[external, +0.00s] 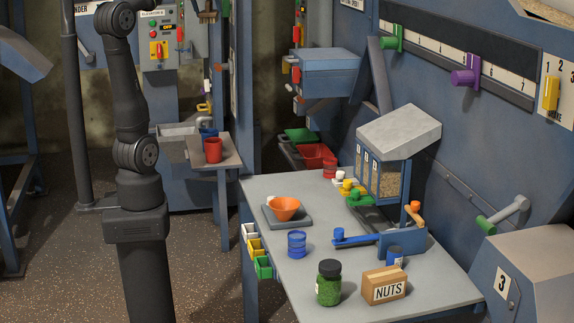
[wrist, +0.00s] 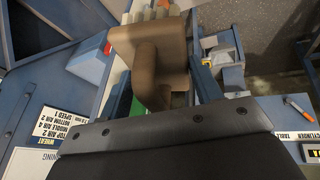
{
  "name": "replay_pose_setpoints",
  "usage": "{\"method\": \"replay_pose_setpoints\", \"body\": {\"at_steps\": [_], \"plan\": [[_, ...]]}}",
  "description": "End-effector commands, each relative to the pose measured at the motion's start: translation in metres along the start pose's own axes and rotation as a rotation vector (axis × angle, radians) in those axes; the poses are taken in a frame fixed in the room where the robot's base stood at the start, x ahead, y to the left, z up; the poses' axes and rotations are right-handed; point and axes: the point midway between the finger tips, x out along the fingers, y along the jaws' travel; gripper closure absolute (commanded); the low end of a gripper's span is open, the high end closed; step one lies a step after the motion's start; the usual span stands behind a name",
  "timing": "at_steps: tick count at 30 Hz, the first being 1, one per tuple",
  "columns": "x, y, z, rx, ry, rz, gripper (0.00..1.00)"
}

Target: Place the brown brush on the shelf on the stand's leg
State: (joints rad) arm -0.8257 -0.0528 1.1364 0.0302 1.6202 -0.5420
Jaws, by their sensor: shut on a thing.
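The brown brush (wrist: 150,50) fills the upper middle of the wrist view, with a broad block, a curved handle and pale bristles at the top edge. My gripper (wrist: 160,85) is shut on it, with a dark blue finger on either side. In the external view my gripper (external: 207,15) is high at the top edge, partly cut off, with a brown piece at it. A small grey shelf (external: 229,159) on a blue leg stands below it, left of the table. It holds a red cup (external: 213,150) and a blue cup (external: 207,133). I cannot tell whether this is the task's shelf.
The grey table (external: 330,225) carries an orange bowl (external: 285,208), a blue can (external: 297,244), a green jar (external: 329,283), a NUTS box (external: 384,285) and a hopper (external: 399,132). A control panel (external: 166,40) stands behind my arm. Open floor lies at the left.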

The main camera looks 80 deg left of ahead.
Motion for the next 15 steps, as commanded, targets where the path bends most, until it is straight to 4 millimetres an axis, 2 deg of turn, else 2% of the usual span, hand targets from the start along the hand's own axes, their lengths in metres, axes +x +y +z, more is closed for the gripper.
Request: {"method": "replay_pose_setpoints", "body": {"at_steps": [2,3,8,15], "plan": [[0.009,-0.016,-0.01,-0.044,0.007,-0.02,0.68],[0.02,-0.02,-0.015,-0.057,0.007,-0.027,0.68],[0.08,-0.032,-0.036,-0.097,0.014,-0.046,0.68],[0.178,-0.067,-0.059,-0.168,0.029,-0.076,0.68]]}}
